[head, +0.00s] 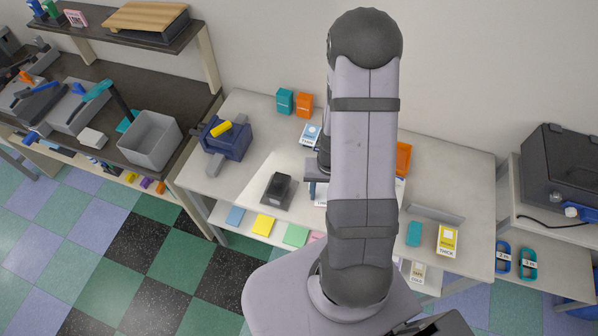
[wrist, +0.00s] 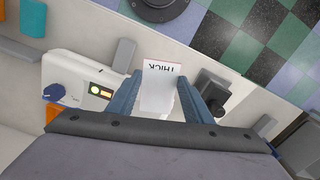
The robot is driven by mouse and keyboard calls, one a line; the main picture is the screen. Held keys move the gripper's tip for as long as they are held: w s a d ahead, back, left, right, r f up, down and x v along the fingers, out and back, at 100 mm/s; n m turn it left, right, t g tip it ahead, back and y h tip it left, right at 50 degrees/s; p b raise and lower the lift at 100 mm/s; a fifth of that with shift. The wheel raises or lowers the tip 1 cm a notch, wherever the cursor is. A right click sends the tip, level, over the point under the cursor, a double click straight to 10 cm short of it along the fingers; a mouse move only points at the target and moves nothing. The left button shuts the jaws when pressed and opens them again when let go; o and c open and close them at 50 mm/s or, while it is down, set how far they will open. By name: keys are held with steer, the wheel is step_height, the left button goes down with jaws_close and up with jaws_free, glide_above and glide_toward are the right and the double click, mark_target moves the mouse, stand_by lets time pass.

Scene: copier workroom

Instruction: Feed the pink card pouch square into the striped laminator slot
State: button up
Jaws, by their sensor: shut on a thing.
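My gripper shows in the wrist view (wrist: 162,98), its two blue fingers shut on a pale card pouch (wrist: 160,90). The pouch has the word THICK and a thin reddish band at its far edge; little pink shows. A white machine (wrist: 75,82) with a dark blue knob and green and orange lamps, likely the laminator, lies left of the fingers, apart from the pouch. I cannot make out its striped slot. In the head view my gripper (head: 316,183) is mostly hidden behind my arm, above the table, and the machine is largely hidden too.
A dark device (head: 279,187) stands left of my gripper on the table (head: 245,105). A blue machine (head: 226,138) with a yellow handle is farther left. A yellow THICK packet (head: 447,240) and a teal block (head: 414,233) lie right. Coloured cards (head: 263,223) sit on the shelf below.

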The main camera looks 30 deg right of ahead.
steer(key=s+d+f+m, duration=0.1)
steer(key=s, duration=0.1)
steer(key=s+d+f+m, duration=0.1)
steer(key=s+f, duration=0.1)
steer(key=s, duration=0.1)
steer(key=s+d+f+m, duration=0.1)
steer(key=s+f, duration=0.1)
steer(key=s, duration=0.1)
steer(key=shift+s+d+f+b, duration=0.15)
steer(key=shift+f+b, duration=0.1)
steer(key=shift+b, duration=0.15)
steer(key=shift+f, duration=0.1)
steer(key=shift+f+b, duration=1.15)
steer(key=shift+f, duration=0.05)
steer(key=shift+w+d+f+p, duration=0.1)
steer(key=shift+w+d+p, duration=0.6)
steer(key=shift+w+d, duration=0.15)
steer(key=shift+w+d+p, duration=0.15)
steer(key=shift+w+p, duration=0.05)
steer(key=shift+p, duration=0.25)
steer(key=shift+w+d, duration=0.15)
steer(key=shift+w+d+p, duration=0.2)
steer(key=shift+w+p, duration=0.05)
steer(key=shift+p, duration=0.2)
